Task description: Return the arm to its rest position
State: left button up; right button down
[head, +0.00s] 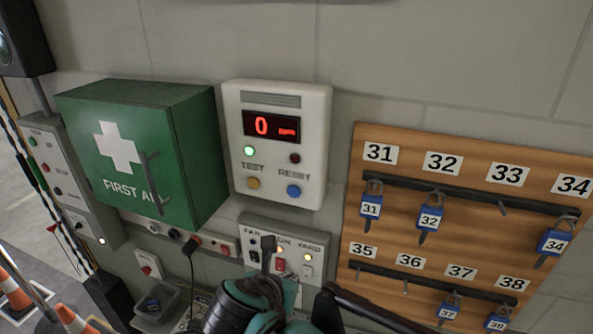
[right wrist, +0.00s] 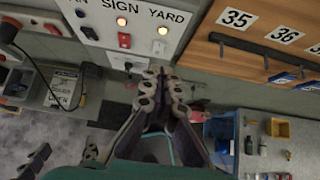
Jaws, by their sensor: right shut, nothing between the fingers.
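My right gripper (head: 267,248) rises from the bottom middle of the head view, in front of the FAN, SIGN and YARD switch panel (head: 311,239). Its fingers are together with nothing between them. In the right wrist view the closed fingertips (right wrist: 163,79) point at the wall just below the switch panel (right wrist: 135,22). I cannot tell whether they touch anything. The gripper hides part of the panel in the head view. My left gripper is not in view.
A green first aid box (head: 180,150) and a tester box (head: 305,110) with a red display hang above. A cable (head: 191,275) hangs left of the gripper.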

pick_arm(q)
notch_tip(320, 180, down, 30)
jog(key=b, duration=3)
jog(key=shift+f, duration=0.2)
pick_arm(e)
jog(key=s+d+f+m+y, duration=0.1)
jog(key=s+d+f+m, duration=0.1)
jog(key=d+f+m, duration=0.4)
jog(key=s+d+f+m+g+y, duration=0.1)
jog(key=d+f+m, duration=0.6)
jog(key=f+m, duration=0.8)
jog(key=s+d+f+m+g+y, duration=0.1)
jog(key=s+d+f+m, duration=0.2)
jog(key=f, duration=1.8)
jog(key=d+m, duration=0.4)
jog(key=m, duration=0.4)
jog(key=shift+s, duration=0.25)
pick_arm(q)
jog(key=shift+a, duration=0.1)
